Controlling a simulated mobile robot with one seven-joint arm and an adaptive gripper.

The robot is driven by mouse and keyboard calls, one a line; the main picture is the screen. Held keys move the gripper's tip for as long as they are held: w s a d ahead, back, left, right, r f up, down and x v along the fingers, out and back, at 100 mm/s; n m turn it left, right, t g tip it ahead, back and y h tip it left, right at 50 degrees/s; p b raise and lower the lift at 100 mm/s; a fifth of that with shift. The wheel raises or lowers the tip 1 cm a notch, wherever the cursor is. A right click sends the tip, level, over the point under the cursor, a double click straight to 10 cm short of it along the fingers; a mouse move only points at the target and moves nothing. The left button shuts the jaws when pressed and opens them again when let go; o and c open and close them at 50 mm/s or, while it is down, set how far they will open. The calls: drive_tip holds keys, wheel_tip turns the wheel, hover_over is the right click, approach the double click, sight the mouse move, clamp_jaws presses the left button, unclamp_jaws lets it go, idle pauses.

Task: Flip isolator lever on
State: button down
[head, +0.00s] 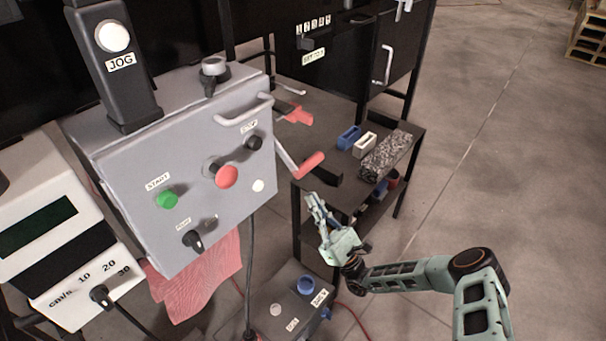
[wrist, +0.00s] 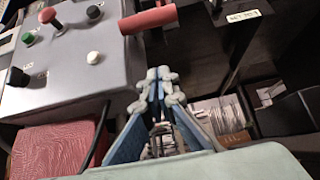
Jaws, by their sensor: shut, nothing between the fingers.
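The isolator lever (head: 297,165) has a red grip and a metal arm on the right side of the grey control box (head: 215,165). In the head view it points down and to the right. Its red grip (wrist: 149,19) shows at the top of the wrist view. My gripper (head: 315,203) is shut and empty, below and slightly right of the grip in the head view. In the wrist view my gripper (wrist: 158,78) points up toward the grip, with a visible gap between them.
The box face carries a green start button (head: 167,199), a red mushroom button (head: 227,177) and knobs. A dark side table (head: 340,195) with blue and white blocks stands behind my gripper. A low grey box (head: 285,305) is below. Open floor lies to the right.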

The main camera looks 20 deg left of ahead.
sight(307, 171)
drive_tip(key=shift+t, duration=0.3)
drive_tip(key=b+x, duration=0.1)
drive_tip(key=x, duration=0.9)
drive_tip(key=shift+s+d+r, duration=0.2)
drive_tip(key=shift+s+d, duration=0.05)
drive_tip(key=shift+d, duration=0.3)
drive_tip(key=shift+s+d+r, duration=0.25)
drive_tip(key=shift+d, duration=0.3)
drive_tip(key=shift+s+d+r, duration=0.2)
drive_tip(key=shift+d, duration=0.35)
drive_tip(key=shift+r, duration=0.1)
